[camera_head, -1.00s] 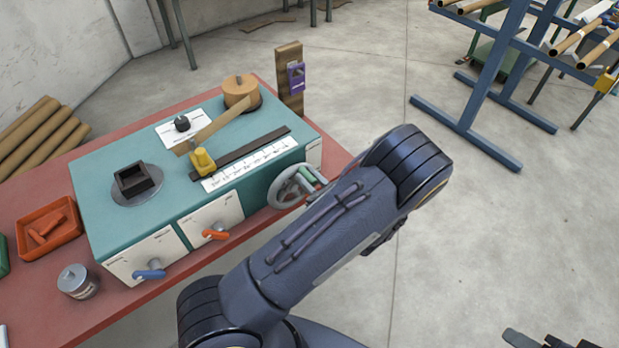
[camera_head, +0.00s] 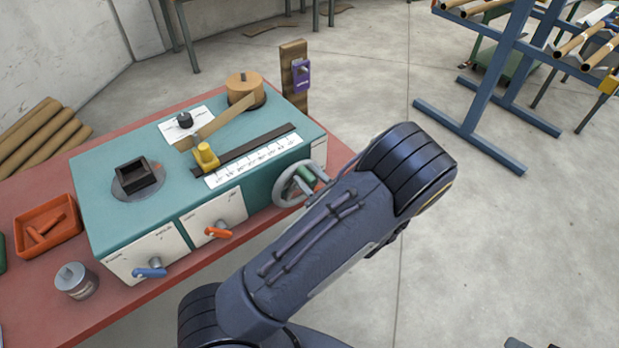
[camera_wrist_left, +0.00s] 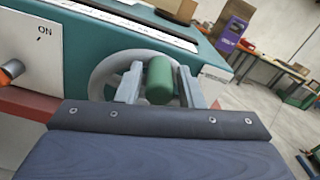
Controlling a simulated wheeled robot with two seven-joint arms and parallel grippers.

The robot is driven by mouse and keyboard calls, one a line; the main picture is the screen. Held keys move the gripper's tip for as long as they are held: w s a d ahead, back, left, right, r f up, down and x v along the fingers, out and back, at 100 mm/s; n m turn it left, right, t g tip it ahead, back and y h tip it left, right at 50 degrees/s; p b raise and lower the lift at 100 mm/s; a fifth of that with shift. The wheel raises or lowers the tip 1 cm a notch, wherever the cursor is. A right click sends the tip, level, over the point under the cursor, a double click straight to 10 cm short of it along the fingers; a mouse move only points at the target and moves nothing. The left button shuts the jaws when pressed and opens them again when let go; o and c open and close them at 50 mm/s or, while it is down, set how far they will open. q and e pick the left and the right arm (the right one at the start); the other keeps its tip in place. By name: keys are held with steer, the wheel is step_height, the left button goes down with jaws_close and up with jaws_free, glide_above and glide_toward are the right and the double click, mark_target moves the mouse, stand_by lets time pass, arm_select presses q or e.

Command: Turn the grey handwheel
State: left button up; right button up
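The grey handwheel (camera_head: 288,190) is on the front right of the teal winder, partly hidden behind my left arm in the head view. Its green handle (camera_head: 306,175) sticks out toward my left gripper. In the left wrist view the grey wheel rim (camera_wrist_left: 103,75) shows behind the green handle (camera_wrist_left: 159,82). My left gripper (camera_wrist_left: 160,66) has one finger on each side of the handle, with small gaps visible, so it looks open around it. Of my right gripper, only a dark sliver (camera_head: 515,343) shows at the bottom edge; its fingers cannot be made out.
The winder's teal top (camera_head: 100,170) carries a cardboard roll (camera_head: 246,88), a yellow slider (camera_head: 206,156) and a black square block (camera_head: 133,174). Orange (camera_head: 218,232) and blue (camera_head: 150,272) levers project from the front. A red tray (camera_head: 48,228) and a tin (camera_head: 76,280) stand left.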

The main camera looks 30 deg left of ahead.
arm_select(q)
steer(key=shift+o, duration=0.7)
steer(key=b+v, duration=0.2)
steer(key=v, duration=0.5)
steer(key=shift+s+d, duration=0.2)
steer(key=shift+d, duration=0.15)
